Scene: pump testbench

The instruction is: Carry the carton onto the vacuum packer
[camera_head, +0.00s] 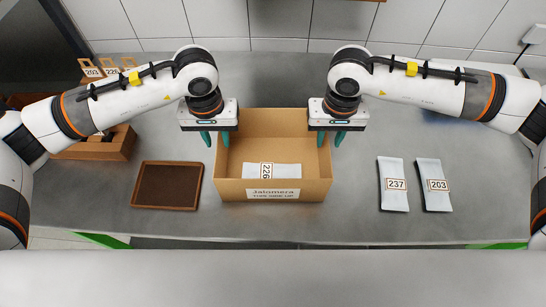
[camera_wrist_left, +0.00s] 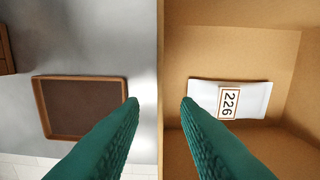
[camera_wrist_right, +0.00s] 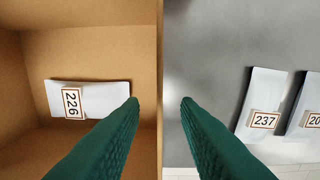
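The open cardboard carton (camera_head: 228,190) stands on the grey bench in the middle of the head view, its label facing the front edge. A white pouch marked 226 (camera_head: 257,170) lies inside it. My left gripper (camera_head: 216,139) is at the carton's left wall, its green fingers apart, one on each side of the wall in the left wrist view (camera_wrist_left: 160,100). My right gripper (camera_head: 332,139) is at the right wall in the same way, fingers apart in the right wrist view (camera_wrist_right: 160,100). Contact with the walls cannot be made out. I cannot identify the vacuum packer.
A brown tray (camera_head: 167,187) lies left of the carton. A wooden rack (camera_head: 112,147) stands behind it at the left. Pouches marked 237 (camera_head: 393,197) and 203 (camera_head: 436,199) lie to the right. The bench (camera_head: 355,215) between carton and pouches is clear.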

